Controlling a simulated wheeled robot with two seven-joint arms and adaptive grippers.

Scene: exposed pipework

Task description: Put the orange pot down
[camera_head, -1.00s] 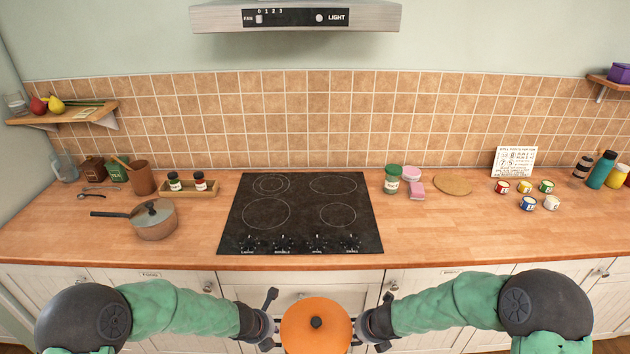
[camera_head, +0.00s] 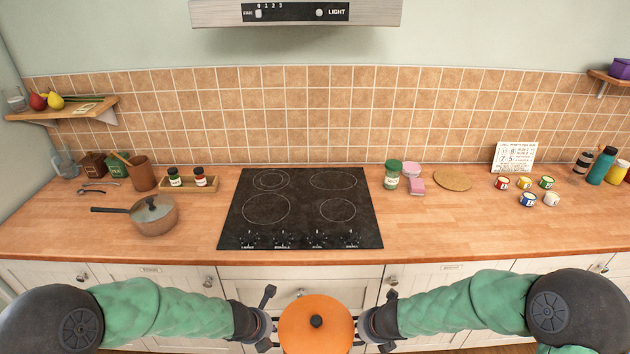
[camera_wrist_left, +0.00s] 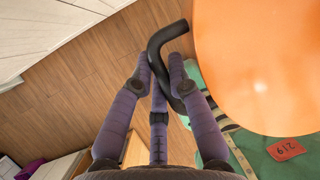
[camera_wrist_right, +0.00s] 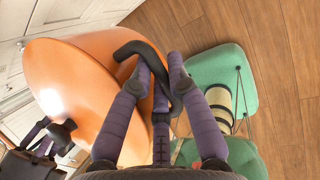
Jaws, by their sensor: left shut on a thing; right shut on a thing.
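The orange pot (camera_head: 315,324) with an orange lid and black knob is at the bottom middle of the head view, in front of the counter's edge and off any surface. My left gripper (camera_head: 266,328) is shut on its left handle, a black loop that shows in the left wrist view (camera_wrist_left: 165,50). My right gripper (camera_head: 366,325) is shut on its right handle, a black loop in the right wrist view (camera_wrist_right: 145,55). The pot's orange side also shows in both wrist views. The black hob (camera_head: 298,210) with several ring-marked cooking zones is bare.
A lidded saucepan (camera_head: 152,216) stands left of the hob. A spice tray (camera_head: 188,187) is behind it. A green-lidded jar (camera_head: 391,177), a round board (camera_head: 452,181) and several small tins (camera_head: 528,203) are to the right. The front counter right of the hob is clear.

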